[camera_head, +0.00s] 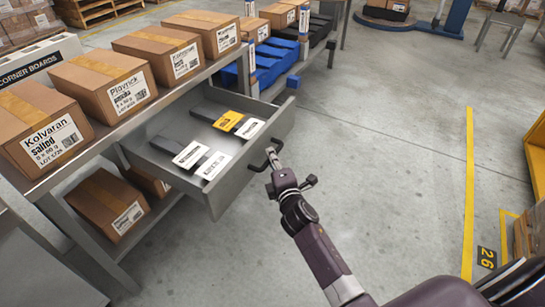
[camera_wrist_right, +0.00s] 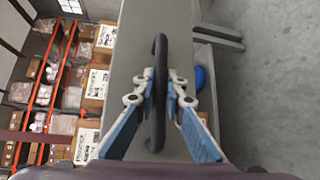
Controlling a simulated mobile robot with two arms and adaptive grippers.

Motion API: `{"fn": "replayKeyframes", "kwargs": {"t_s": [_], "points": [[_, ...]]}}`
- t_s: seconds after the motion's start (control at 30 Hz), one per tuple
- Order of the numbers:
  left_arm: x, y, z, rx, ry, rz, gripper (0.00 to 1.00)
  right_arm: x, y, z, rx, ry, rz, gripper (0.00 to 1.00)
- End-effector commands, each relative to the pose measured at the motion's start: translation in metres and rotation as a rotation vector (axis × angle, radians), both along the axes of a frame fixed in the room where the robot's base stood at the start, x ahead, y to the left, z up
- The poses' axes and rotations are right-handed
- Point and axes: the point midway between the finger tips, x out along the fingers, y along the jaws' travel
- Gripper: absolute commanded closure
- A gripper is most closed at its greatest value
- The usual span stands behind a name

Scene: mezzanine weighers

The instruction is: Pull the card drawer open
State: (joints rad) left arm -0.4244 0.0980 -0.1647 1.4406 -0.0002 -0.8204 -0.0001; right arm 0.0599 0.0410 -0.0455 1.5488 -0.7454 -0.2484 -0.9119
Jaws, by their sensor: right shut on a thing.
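The card drawer (camera_head: 236,165) is a grey drawer under the bench and stands pulled out, with its inside showing. White and yellow cards (camera_head: 228,121) and dark holders lie in it. Its black bar handle (camera_head: 266,158) is on the front panel. My right gripper (camera_head: 274,165) is at this handle. In the right wrist view, the blue-padded fingers of the gripper (camera_wrist_right: 160,85) are shut on the black handle (camera_wrist_right: 159,95), one finger on each side. The handle runs upright in that view, against the grey drawer front (camera_wrist_right: 130,60). My left gripper is not in view.
Labelled cardboard boxes (camera_head: 110,85) stand in a row on the bench top, and more boxes (camera_head: 107,205) sit on the shelf below. Blue bins (camera_head: 270,62) are beyond the drawer. The concrete floor (camera_head: 400,130) to the right is clear, with a yellow line (camera_head: 469,190).

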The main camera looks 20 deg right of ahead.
Motion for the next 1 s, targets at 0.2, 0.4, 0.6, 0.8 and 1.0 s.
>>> {"fn": "replayKeyframes", "kwargs": {"t_s": [0.2, 0.4, 0.6, 0.8, 1.0], "points": [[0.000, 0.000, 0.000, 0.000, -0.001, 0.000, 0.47, 0.000, 0.001, -0.001, 0.000, 0.002, 0.001, 1.00], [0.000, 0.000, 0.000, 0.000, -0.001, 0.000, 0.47, 0.000, 0.001, -0.001, 0.000, 0.002, 0.001, 0.86], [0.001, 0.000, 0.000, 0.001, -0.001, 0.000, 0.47, 0.000, 0.000, -0.001, 0.000, 0.001, 0.000, 0.71], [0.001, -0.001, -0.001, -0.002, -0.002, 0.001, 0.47, 0.000, 0.000, 0.000, 0.000, 0.000, 0.000, 0.71], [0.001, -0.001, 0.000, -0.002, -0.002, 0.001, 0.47, -0.013, 0.002, 0.001, -0.001, 0.001, 0.001, 0.71]]}}
